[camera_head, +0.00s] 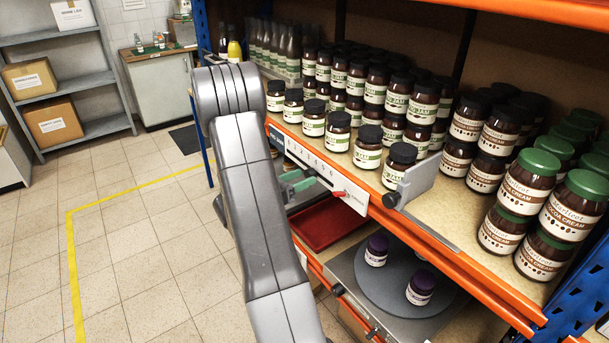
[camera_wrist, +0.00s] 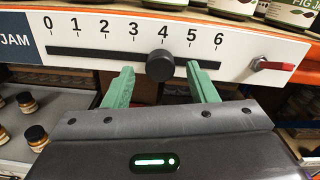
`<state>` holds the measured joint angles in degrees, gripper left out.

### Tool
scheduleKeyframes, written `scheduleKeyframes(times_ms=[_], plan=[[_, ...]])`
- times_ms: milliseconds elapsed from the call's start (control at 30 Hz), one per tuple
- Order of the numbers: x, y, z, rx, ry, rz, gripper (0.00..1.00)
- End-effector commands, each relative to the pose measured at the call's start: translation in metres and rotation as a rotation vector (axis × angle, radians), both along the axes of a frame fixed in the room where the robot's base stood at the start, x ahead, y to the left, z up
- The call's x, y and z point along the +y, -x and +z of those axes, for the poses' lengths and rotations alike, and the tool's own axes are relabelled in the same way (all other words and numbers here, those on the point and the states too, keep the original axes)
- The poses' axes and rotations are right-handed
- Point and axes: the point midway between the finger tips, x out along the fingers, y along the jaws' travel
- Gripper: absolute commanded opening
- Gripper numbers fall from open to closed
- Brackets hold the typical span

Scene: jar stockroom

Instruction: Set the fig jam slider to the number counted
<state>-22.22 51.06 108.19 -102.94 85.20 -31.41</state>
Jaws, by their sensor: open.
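The fig jam slider is a white scale panel (camera_wrist: 110,25) marked 0 to 6 with a dark slot. Its round black knob (camera_wrist: 160,66) stands under the 4. My gripper (camera_wrist: 160,70) is open, its green fingers on either side of the knob in the picture, tips apart from each other. I cannot tell whether a finger touches the knob. In the head view the panel (camera_head: 345,190) is on the orange shelf edge, with my gripper (camera_head: 296,184) in front of its left part and hiding the knob. Fig jam jars (camera_head: 338,131) with dark lids and green-striped labels stand in rows above.
A red-handled lever (camera_wrist: 272,65) sits right of the scale. A grey divider (camera_head: 415,180) separates the jam from brown-labelled jars (camera_head: 520,183). Below are a red tray (camera_head: 325,222) and a grey turntable (camera_head: 385,287) with two purple-lidded jars.

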Motion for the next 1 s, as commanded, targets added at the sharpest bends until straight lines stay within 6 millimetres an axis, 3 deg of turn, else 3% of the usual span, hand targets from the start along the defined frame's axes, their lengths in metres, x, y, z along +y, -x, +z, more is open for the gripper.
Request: scheduleKeyframes(times_ms=[200, 500, 767, 1000], plan=[[-0.013, -0.009, 0.000, 0.002, -0.001, -0.001, 0.52], [-0.015, -0.010, -0.001, 0.001, -0.001, 0.000, 0.52], [-0.014, -0.010, 0.000, 0.001, -0.001, 0.000, 0.03], [-0.020, -0.003, -0.001, 0.000, -0.001, -0.001, 0.00]])
